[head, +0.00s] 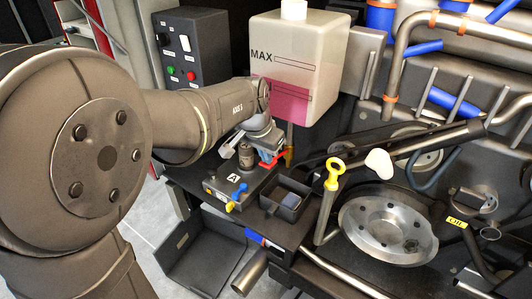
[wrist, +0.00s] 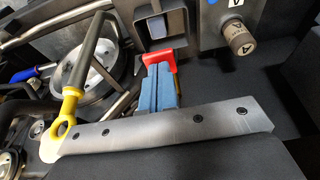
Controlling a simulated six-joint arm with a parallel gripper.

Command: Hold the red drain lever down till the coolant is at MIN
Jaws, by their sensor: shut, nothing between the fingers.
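The red drain lever (head: 272,158) is below the coolant tank in the head view. It also shows at the tips of my gripper's blue fingers in the wrist view (wrist: 168,55). My gripper (head: 264,150) is shut, with its fingers together and nothing between them. The fingertips (wrist: 163,68) are at the lever, seemingly against it; contact and how far it is pressed are hard to tell. The white coolant tank (head: 330,60) has a MAX mark. Pink coolant (head: 290,100) stands below MAX. The MIN mark is not readable; my arm covers the tank's lower left.
A small black tray (head: 268,207), a yellow dipstick (head: 334,172) and a metal pulley (head: 365,215) are to the right. A switch box (head: 210,40) stands behind my arm.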

